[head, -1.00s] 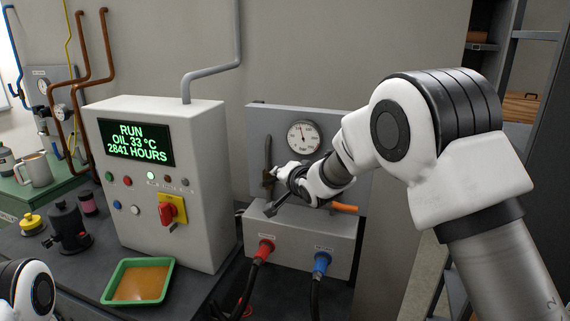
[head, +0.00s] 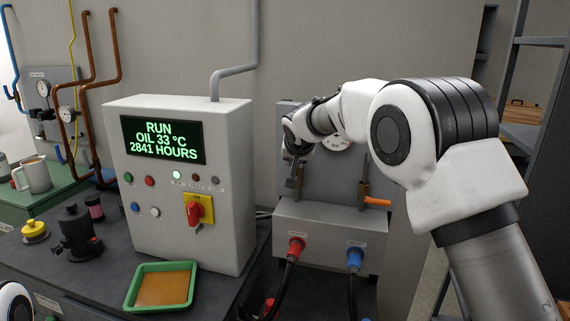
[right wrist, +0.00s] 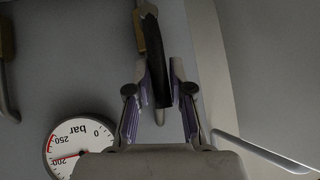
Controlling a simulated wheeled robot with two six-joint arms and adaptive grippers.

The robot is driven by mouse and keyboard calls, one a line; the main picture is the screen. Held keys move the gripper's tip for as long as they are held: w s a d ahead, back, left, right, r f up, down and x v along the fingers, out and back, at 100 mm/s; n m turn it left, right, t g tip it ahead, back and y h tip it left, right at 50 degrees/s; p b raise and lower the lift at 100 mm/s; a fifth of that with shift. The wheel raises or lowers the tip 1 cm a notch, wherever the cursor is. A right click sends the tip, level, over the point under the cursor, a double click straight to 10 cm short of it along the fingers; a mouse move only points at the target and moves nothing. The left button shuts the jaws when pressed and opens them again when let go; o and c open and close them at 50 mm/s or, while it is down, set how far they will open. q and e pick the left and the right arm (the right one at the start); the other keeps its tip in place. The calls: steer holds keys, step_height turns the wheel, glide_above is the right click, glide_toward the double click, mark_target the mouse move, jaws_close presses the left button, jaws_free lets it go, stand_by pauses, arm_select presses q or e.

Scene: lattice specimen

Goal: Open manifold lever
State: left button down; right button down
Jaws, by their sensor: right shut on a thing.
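The manifold is a grey block (head: 330,238) with a grey back panel and a round pressure gauge (right wrist: 80,146). Its left lever has a dark grip (right wrist: 158,75), which stands between the two fingers of my right gripper (right wrist: 157,85). The gripper is shut on this grip; in the head view my right gripper (head: 294,148) is at the panel's left side and hides most of the lever. My left gripper is out of view.
A control cabinet (head: 180,235) with a green display stands left of the manifold. A green tray (head: 133,299) lies before it. Red (head: 296,245) and blue (head: 355,258) hose connectors stick out of the block's front.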

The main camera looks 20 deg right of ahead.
steer(key=shift+s+d+f+p, duration=0.2)
steer(key=shift+d+p, duration=0.1)
steer(key=shift+p, duration=0.1)
steer(key=shift+a+n+g+h, duration=0.1)
steer(key=shift+n+g+h, duration=0.2)
steer(key=shift+g, duration=0.1)
steer(key=shift+w+a+h+p, duration=0.3)
steer(key=shift+a+p, duration=0.05)
steer(key=shift+a, duration=0.05)
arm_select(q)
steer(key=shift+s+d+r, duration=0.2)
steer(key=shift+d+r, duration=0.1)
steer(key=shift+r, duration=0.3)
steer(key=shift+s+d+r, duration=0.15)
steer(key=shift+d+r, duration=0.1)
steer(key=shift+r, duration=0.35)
arm_select(e)
steer(key=shift+d, duration=0.15)
steer(key=c, duration=1.1)
jaws_free()
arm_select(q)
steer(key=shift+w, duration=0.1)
